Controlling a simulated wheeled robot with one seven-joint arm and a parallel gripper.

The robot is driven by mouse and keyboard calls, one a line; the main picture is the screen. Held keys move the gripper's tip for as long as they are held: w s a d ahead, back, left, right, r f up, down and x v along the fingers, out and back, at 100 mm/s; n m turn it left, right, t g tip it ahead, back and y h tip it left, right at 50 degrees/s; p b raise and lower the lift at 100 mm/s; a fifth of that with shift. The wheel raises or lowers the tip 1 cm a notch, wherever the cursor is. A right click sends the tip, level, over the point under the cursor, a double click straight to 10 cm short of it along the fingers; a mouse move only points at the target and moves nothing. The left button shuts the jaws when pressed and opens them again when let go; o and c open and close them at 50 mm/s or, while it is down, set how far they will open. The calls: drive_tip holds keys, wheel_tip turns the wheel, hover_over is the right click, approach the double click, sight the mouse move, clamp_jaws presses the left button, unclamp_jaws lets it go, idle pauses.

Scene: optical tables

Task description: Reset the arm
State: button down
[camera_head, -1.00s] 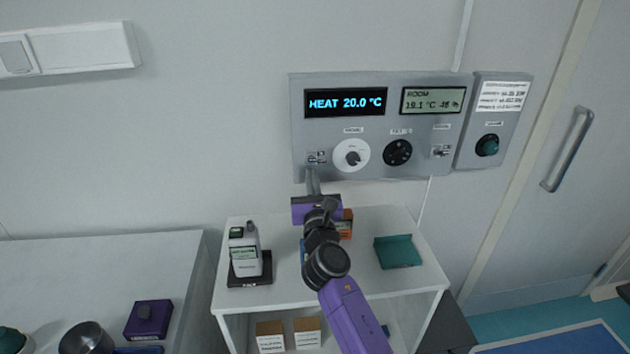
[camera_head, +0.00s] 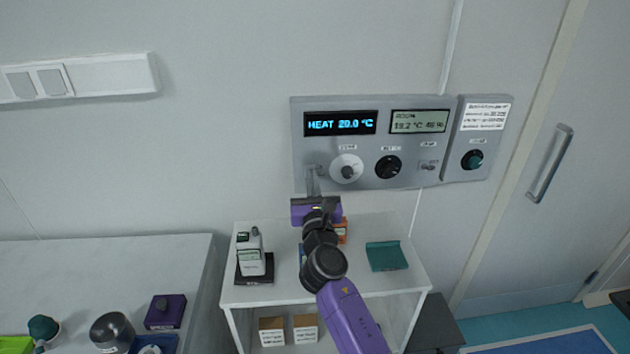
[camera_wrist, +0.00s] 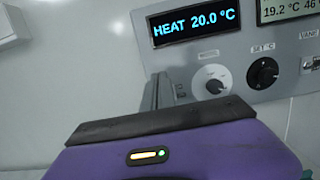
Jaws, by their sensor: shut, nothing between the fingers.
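My gripper (camera_head: 313,180) is shut and empty, at the lower left of the grey wall control panel (camera_head: 432,162). Its fingers reach up in front of the panel's lower left corner, left of the white knob (camera_head: 347,168), and hide what is behind them there. Whether they touch the panel cannot be told. In the wrist view the fingers (camera_wrist: 157,92) stand beyond my purple gripper body, left of the white knob (camera_wrist: 211,83). The display (camera_head: 341,123) reads HEAT 20.0 °C. My arm extends over the white shelf unit (camera_head: 290,293).
An orange box (camera_head: 341,231) is partly hidden behind my arm. A door is at right.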

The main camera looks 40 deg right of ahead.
idle(0.5)
drive_tip(key=s+a+f+m+t+y+b, duration=0.1)
drive_tip(key=s+a+f+m+y, duration=0.3)
drive_tip(key=s+a+m, duration=0.4)
drive_tip(key=s+a+f+m+t+y+b, duration=0.2)
drive_tip(key=s+a+f+m+y, duration=0.25)
drive_tip(key=s+a+m, duration=0.4)
drive_tip(key=s+a+f+m+g+y+b, duration=0.1)
drive_tip(key=s+m, duration=0.3)
drive_tip(key=s, duration=0.6)
drive_tip(key=s+a+f+m+g+b, duration=0.2)
drive_tip(key=s+a+f+m, duration=0.1)
drive_tip(key=s, duration=0.8)
drive_tip(key=s+a+f+m+g+y+b, duration=0.1)
drive_tip(key=s+f+m, duration=0.3)
drive_tip(key=s, duration=0.7)
drive_tip(key=shift+s+a+m+g+y+b, duration=0.3)
drive_tip(key=shift+a+m+g, duration=0.25)
drive_tip(key=shift+m, duration=0.3)
drive_tip(key=shift+f, duration=0.1)
